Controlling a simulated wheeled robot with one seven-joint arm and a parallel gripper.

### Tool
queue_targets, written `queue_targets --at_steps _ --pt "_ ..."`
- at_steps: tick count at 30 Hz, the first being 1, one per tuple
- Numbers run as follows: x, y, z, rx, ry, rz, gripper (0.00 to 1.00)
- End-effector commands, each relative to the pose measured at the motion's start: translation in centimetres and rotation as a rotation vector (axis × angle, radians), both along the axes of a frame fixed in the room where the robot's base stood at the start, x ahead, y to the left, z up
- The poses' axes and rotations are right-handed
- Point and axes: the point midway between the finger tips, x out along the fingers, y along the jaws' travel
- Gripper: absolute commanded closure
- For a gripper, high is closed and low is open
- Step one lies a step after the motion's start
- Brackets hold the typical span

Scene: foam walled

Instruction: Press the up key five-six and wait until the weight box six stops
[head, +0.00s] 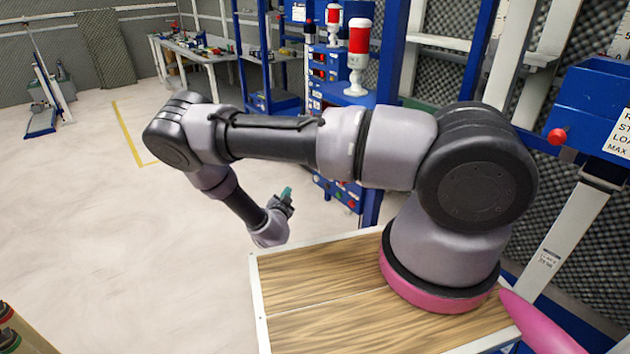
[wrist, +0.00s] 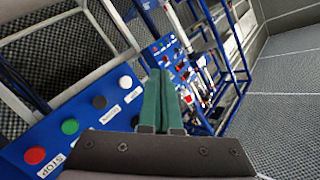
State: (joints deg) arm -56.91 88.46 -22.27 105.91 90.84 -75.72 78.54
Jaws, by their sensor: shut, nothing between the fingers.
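My gripper (head: 286,193) hangs at the end of my bent arm, over open floor in front of a blue key panel in the head view. Its two green fingers (wrist: 161,85) are together and empty in the wrist view. A blue panel (wrist: 85,143) at the lower left of the wrist view carries a red key (wrist: 34,155) by a STOP label, a green key (wrist: 70,126), a black key (wrist: 99,102) and a white key (wrist: 125,82). The fingers appear apart from these keys. I cannot read which is up key five-six. Weight box six cannot be identified.
A blue cabinet (head: 320,72) with red-topped beacons (head: 358,38) stands behind my arm. A blue box (head: 598,98) with a red knob is at the right. Blue posts and frames crowd the back. The pale floor (head: 90,215) at left is clear.

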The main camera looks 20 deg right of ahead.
Motion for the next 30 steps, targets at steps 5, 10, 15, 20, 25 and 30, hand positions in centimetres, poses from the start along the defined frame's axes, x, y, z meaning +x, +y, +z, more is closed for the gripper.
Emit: queue_targets --at_steps 5,10,15,20,25,30 --pt "0.1 -0.2 0.0 0.0 0.001 -0.001 1.0" --pt "0.7 -1.7 0.0 0.0 0.0 -0.004 1.0" --pt "1.6 -3.9 0.0 0.0 0.002 -0.004 1.0" --pt "2.4 -5.9 0.0 0.0 0.001 -0.003 1.0" --pt "3.0 -7.4 0.0 0.0 0.002 -0.002 1.0" --pt "3.3 -8.0 0.0 0.0 0.002 0.0 1.0"
